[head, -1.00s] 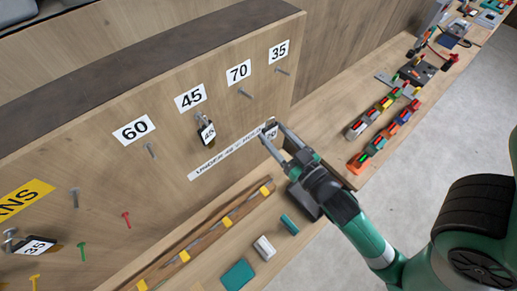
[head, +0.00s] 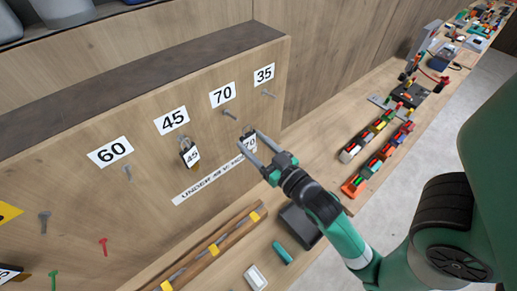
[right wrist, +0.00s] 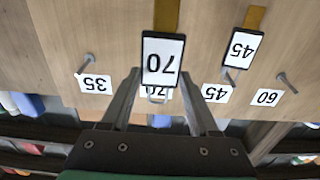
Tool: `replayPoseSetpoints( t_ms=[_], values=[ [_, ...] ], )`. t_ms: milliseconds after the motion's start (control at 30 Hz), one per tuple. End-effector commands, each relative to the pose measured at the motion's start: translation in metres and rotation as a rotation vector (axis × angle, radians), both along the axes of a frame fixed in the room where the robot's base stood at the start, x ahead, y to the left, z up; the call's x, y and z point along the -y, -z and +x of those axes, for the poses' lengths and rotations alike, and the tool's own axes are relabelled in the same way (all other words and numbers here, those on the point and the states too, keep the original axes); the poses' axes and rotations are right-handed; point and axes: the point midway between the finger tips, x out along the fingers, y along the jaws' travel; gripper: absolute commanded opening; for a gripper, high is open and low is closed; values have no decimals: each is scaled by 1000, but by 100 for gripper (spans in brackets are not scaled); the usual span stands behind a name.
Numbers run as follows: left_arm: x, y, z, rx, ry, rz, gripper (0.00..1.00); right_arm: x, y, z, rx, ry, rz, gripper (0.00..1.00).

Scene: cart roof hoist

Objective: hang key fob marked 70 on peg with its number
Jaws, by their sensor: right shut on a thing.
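The fob marked 70 (head: 250,144) is black with a white face. My right gripper (head: 248,139) is shut on it, in front of the board (head: 215,150). In the right wrist view the fob (right wrist: 162,60) shows upside down, ahead of the fingers, and partly covers the 70 label (right wrist: 157,92). In the head view the 70 label (head: 222,95) has a bare metal peg (head: 229,115) below it. The fob is below and right of that peg, apart from it. My left gripper is not in view.
A fob marked 45 (head: 192,155) hangs under the 45 label. The pegs under 60 (head: 127,172) and 35 (head: 268,94) are bare. A white text strip (head: 205,180) runs below. A bench with coloured parts (head: 375,145) lies right.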

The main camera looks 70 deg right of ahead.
Motion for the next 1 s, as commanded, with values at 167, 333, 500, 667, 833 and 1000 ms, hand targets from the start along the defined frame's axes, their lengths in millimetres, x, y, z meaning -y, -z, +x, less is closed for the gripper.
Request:
replayPoseSetpoints(
  t_ms=[167,333,500,667,833,1000],
  values=[
    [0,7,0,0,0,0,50,7,1,11,3,0,-1,0],
    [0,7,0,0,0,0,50,14,2,20,1,0,-1,0],
    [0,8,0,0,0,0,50,20,3,30,1,-1,-1,0],
    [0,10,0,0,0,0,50,27,3,40,2,-1,-1,0],
    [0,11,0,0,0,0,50,33,4,49,1,0,-1,0],
    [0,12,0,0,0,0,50,37,7,55,0,-1,0,0]
  ],
)
